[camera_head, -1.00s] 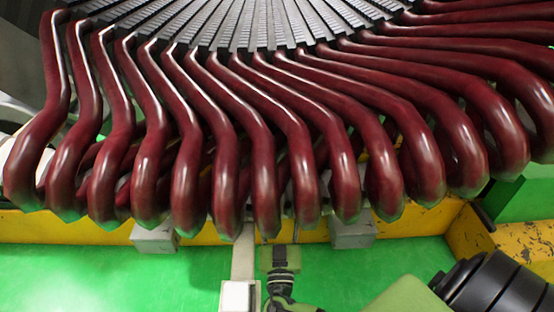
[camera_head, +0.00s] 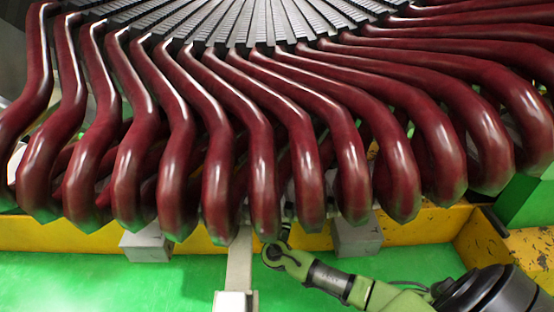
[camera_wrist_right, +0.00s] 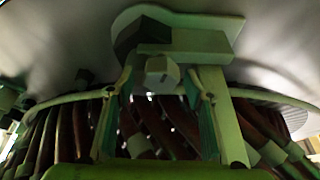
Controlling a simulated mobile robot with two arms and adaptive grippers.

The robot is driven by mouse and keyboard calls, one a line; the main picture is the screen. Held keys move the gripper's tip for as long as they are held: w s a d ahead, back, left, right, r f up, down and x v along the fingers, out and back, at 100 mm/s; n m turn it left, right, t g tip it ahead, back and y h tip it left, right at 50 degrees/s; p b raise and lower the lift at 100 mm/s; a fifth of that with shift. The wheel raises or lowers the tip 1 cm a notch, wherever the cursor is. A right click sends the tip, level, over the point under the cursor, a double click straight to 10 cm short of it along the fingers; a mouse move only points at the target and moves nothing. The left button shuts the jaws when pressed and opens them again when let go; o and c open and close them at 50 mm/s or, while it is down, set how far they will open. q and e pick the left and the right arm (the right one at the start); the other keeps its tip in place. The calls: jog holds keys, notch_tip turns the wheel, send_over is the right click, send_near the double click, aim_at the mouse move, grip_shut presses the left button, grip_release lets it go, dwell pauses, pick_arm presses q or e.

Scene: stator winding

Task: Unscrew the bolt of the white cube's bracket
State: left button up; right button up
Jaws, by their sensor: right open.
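In the right wrist view a pale bolt head (camera_wrist_right: 157,71) sits under a grey bracket-like block (camera_wrist_right: 188,38). The two fingers of my right gripper (camera_wrist_right: 160,88) stand apart, one on each side of the bolt head, with gaps visible between them and it. In the head view my right gripper (camera_head: 284,240) reaches in from the right, and its tips are hidden under the red coils. A white cube (camera_head: 234,304) shows at the bottom edge, at the near end of a pale bar (camera_head: 240,262). The bolt is hidden in the head view. My left gripper is not in view.
Thick red coils (camera_head: 214,185) hang in a row just above my right gripper. Grey blocks (camera_head: 147,244) and (camera_head: 357,236) stand along a yellow beam (camera_head: 60,234). The green surface (camera_head: 100,285) in front is largely clear on the left.

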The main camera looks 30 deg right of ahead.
jog(key=shift+w+d+r, duration=0.2)
jog(key=shift+w+d, duration=0.05)
jog(key=shift+w, duration=0.1)
jog(key=shift+c, duration=0.3)
jog(key=c, duration=1)
jog(key=shift+c, duration=0.2)
jog(key=shift+n, duration=0.3)
